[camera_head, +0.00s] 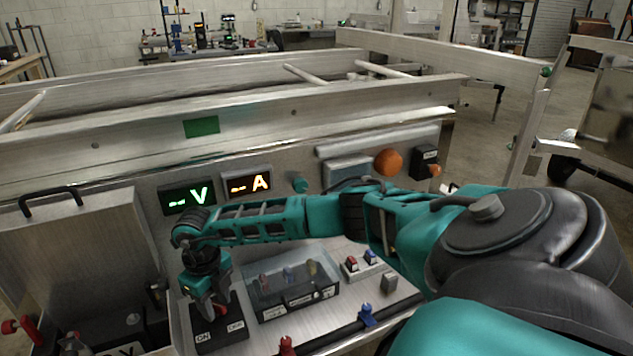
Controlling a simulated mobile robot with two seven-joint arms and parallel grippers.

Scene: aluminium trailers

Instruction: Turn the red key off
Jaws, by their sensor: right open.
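My right arm comes in from the right and reaches across the panel. Its teal and black right gripper (212,306) points down over a black switch box (221,335) with white ON and OFF labels on its front. The right gripper is open. A small bit of red shows at its fingertips, which may be the red key; most of it is hidden by the gripper. I cannot tell whether the fingers touch it or which way it is turned. My left gripper is not in view.
Right of the switch box is a clear-covered box (292,290) with several switches. A red knob (286,345) and a blue knob (367,313) are at the front. Green V (187,196) and orange A (247,184) displays are lit. An open metal lid (85,255) stands left.

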